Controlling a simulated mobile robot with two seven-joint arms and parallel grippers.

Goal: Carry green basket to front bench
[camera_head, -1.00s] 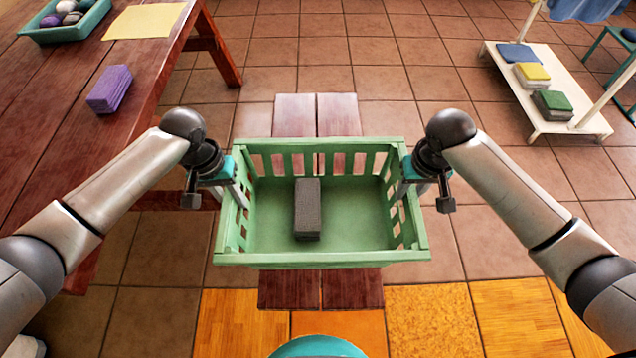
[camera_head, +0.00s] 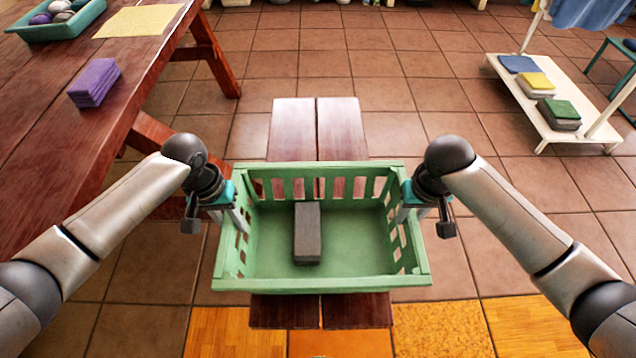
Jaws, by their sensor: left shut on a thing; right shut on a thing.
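The green basket (camera_head: 320,286) is in the middle of the head view, level, with slotted walls. A dark grey folded cloth or block (camera_head: 307,232) lies on its floor. My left gripper (camera_head: 238,212) is shut on the basket's left wall and my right gripper (camera_head: 406,208) is shut on its right wall. The front bench (camera_head: 317,130), of reddish-brown planks, lies behind and under the basket in the picture. Its planks show beyond the far rim and below the near rim. I cannot tell whether the basket touches the bench.
A reddish wooden table (camera_head: 60,130) on the left holds a purple stack (camera_head: 94,82), a yellow cloth (camera_head: 138,20) and a teal tray (camera_head: 55,30). A white low rack (camera_head: 545,120) with folded cloths stands at the right. Tiled floor is clear between them.

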